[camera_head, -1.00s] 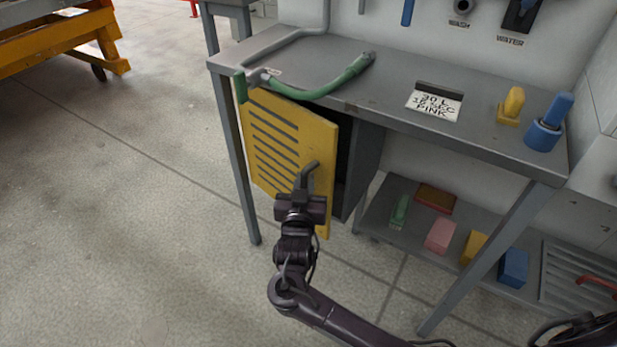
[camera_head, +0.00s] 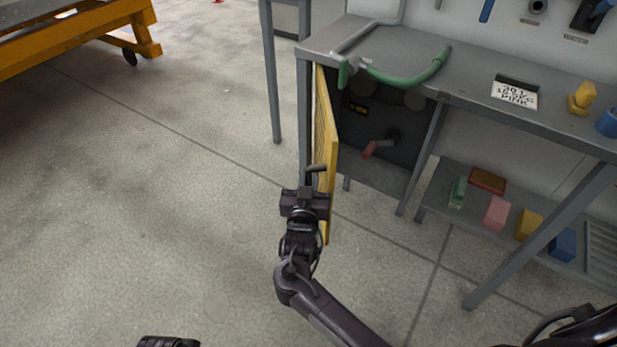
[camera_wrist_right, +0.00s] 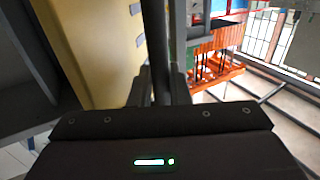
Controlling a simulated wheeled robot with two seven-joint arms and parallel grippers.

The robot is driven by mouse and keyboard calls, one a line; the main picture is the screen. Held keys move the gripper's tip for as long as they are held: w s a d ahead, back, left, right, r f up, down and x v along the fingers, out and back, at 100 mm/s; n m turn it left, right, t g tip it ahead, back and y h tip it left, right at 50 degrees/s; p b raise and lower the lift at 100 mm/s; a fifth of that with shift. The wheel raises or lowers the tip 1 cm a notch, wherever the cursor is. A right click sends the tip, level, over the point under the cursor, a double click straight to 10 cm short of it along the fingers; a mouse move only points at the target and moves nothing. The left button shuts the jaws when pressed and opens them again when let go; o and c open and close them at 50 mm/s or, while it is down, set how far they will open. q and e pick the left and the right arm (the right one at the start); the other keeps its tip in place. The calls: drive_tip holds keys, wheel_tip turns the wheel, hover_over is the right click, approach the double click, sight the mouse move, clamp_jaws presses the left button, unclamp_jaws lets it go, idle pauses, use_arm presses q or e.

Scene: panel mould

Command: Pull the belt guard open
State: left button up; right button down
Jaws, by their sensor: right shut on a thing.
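The yellow belt guard (camera_head: 326,140) stands swung out from the left side of the bench, seen nearly edge-on in the head view. The dark compartment (camera_head: 375,135) behind it is exposed, with a red-handled part (camera_head: 378,148) inside. My right gripper (camera_head: 315,182) is at the guard's free edge, shut on its dark handle (camera_head: 317,169). In the right wrist view the handle (camera_wrist_right: 158,45) runs between the fingers (camera_wrist_right: 160,85), beside the yellow guard panel (camera_wrist_right: 90,45). A dark part of my left arm (camera_head: 167,342) shows at the bottom edge; its fingers are not visible.
Coloured blocks, including a pink one (camera_head: 497,212), sit on the lower shelf. A bench leg (camera_head: 500,265) stands to the right of my arm. The floor (camera_head: 170,190) left of the guard is clear.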

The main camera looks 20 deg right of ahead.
use_arm(q)
drive_tip(key=shift+w+a+f, duration=0.15)
drive_tip(key=shift+a+f, duration=0.05)
drive_tip(key=shift+a, duration=0.1)
use_arm(e)
drive_tip(key=shift+w+a, duration=0.15)
drive_tip(key=shift+a, duration=0.15)
drive_tip(key=c, duration=1.7)
unclamp_jaws()
